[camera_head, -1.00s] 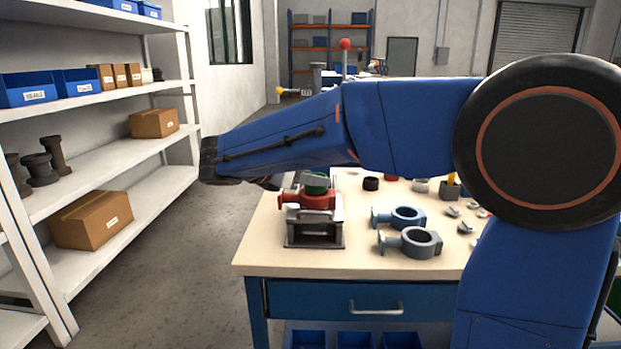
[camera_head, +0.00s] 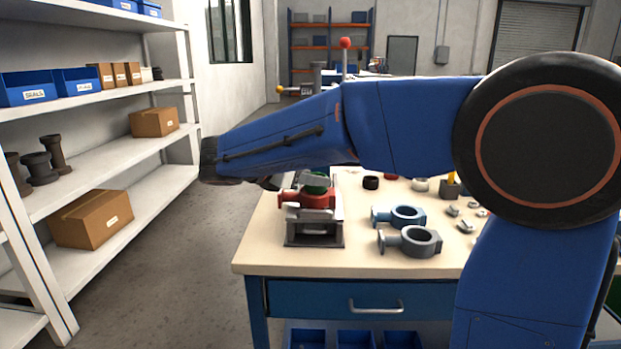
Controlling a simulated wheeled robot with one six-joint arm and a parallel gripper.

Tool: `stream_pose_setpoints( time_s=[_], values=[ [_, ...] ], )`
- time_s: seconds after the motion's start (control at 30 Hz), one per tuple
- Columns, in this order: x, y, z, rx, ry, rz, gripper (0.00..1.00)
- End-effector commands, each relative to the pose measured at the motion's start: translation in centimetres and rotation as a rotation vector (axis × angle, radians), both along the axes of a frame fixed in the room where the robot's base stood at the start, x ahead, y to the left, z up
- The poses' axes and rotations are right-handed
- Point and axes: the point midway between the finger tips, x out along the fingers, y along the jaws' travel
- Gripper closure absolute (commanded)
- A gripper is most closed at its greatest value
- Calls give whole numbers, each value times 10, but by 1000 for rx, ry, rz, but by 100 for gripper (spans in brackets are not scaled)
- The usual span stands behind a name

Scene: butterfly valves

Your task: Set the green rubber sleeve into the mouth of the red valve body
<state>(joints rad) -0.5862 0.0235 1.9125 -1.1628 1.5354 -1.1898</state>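The red valve body (camera_head: 310,200) sits in a grey metal fixture (camera_head: 315,240) at the left of the workbench. The green rubber sleeve (camera_head: 318,184) is at the top of the valve body, over its mouth. Its lower part is hidden, so I cannot tell whether it is seated or just above. My gripper (camera_head: 301,180) comes in from the left, beneath my blue forearm, with grey finger parts close beside the sleeve. The forearm covers much of the gripper, and its grip on the sleeve is not clear.
Two blue-grey valve bodies (camera_head: 405,216) (camera_head: 412,242) lie right of the fixture. A dark ring (camera_head: 371,183), a pale ring (camera_head: 420,185) and small metal parts (camera_head: 466,227) lie farther right. A white shelf (camera_head: 150,143) stands left. The bench's front strip is clear.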

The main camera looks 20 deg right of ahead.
Motion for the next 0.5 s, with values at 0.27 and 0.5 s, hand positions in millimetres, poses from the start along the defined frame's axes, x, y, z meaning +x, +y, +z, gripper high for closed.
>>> stream_pose_setpoints(
  time_s=[0.27,0.5],
  values=[
    [0,0,-2,0,0,0,75],
    [0,0,-4,0,0,0,75]
  ],
)
